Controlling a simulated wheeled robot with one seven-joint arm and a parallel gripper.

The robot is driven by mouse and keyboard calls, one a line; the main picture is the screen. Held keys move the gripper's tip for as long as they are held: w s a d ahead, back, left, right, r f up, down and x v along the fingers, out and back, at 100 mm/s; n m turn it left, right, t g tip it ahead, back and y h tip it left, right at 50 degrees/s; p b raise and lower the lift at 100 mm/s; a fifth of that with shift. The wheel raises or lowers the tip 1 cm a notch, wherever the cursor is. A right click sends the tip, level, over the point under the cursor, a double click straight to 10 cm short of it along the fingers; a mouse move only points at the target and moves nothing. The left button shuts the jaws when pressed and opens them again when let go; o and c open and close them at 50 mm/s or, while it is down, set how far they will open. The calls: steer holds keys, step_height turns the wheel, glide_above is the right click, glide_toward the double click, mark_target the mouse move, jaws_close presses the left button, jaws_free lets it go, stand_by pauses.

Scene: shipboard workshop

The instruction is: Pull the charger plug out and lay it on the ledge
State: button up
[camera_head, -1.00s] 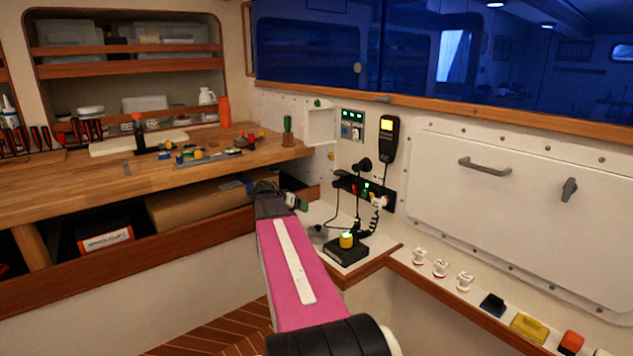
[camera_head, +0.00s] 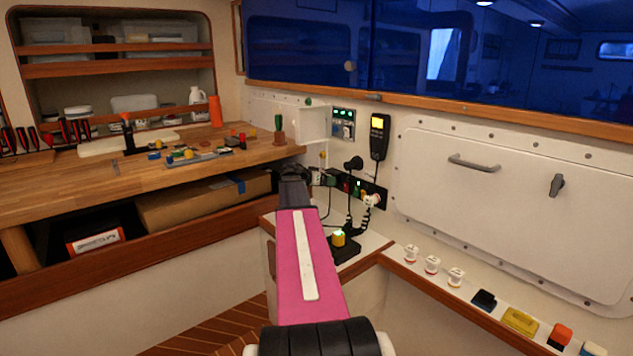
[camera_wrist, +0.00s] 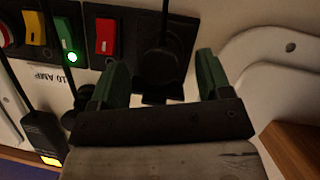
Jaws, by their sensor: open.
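A black plug (camera_wrist: 163,62) with a dark cord sits at the black switch panel in the wrist view; it looks like the charger plug. My gripper (camera_wrist: 158,72) is open, its green fingers to either side of the plug with gaps, not closed on it. How deep the fingers reach around it is unclear. In the head view my gripper (camera_head: 318,178) is at the left end of the panel (camera_head: 372,190) and hides that plug. The black charger base (camera_head: 345,251) with a yellow block stands on the white ledge (camera_head: 376,238) below.
Close to the plug are a red switch (camera_wrist: 105,36), a green lit switch (camera_wrist: 66,40) and other hanging cords (camera_head: 349,212). A black handset (camera_head: 379,137) hangs above right. White pots (camera_head: 432,265) and small blocks line the ledge's right run. A white bracket (camera_wrist: 275,60) is close beside one finger.

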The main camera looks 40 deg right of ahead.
steer(key=shift+x, duration=1.3)
steer(key=c, duration=1)
steer(key=shift+a, duration=0.15)
steer(key=shift+s+a, duration=0.15)
steer(key=shift+a, duration=1.75)
